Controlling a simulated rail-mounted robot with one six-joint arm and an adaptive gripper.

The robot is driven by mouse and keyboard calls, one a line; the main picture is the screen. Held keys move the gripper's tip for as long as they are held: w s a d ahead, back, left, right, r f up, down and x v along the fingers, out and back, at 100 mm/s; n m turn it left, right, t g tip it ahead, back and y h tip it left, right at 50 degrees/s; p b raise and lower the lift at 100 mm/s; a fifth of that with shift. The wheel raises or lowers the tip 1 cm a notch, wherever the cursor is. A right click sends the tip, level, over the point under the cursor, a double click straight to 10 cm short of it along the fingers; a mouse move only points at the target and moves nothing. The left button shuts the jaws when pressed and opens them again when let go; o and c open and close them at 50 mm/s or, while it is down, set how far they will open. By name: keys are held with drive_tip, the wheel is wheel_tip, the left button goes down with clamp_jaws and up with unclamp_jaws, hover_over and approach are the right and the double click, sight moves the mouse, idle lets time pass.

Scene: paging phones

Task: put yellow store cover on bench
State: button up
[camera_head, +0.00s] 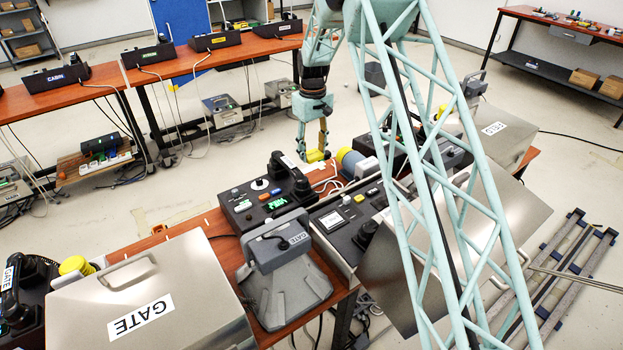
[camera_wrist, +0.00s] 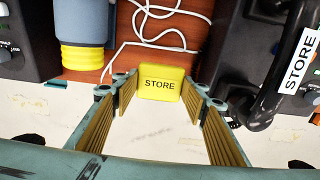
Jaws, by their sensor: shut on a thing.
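The yellow store cover (camera_wrist: 160,83) is a small block-like cap with the word STORE facing the wrist camera. My gripper (camera_wrist: 162,92) is shut on it, with one finger on each side. In the head view my gripper (camera_head: 313,146) points down at the far edge of the near wooden bench (camera_head: 200,222), and the yellow cover (camera_head: 314,156) shows at its tips. In the wrist view the cover is at the bench edge, with pale floor on the near side. I cannot tell whether it touches the bench top.
A phone with a STORE label (camera_wrist: 299,62) stands right of the cover in the wrist view. A blue-grey cylinder with a yellow end (camera_wrist: 85,30) is to the left. White cable (camera_wrist: 165,38) lies behind. Steel GATE cover (camera_head: 150,290) and other devices crowd the bench.

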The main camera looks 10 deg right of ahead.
drive_tip(key=shift+f, duration=0.1)
idle(0.3)
drive_tip(key=b, duration=0.1)
hover_over(312, 178)
drive_tip(key=shift+s+f, duration=0.15)
drive_tip(key=shift+f, duration=2.25)
drive_tip(key=shift+f+b, duration=0.7)
drive_tip(key=shift+f, duration=1.8)
drive_tip(key=shift+f, duration=0.15)
drive_tip(key=o, duration=0.8)
drive_tip(key=shift+o, duration=0.2)
drive_tip(key=shift+r+p, duration=1.25)
drive_tip(key=shift+r, duration=4.9)
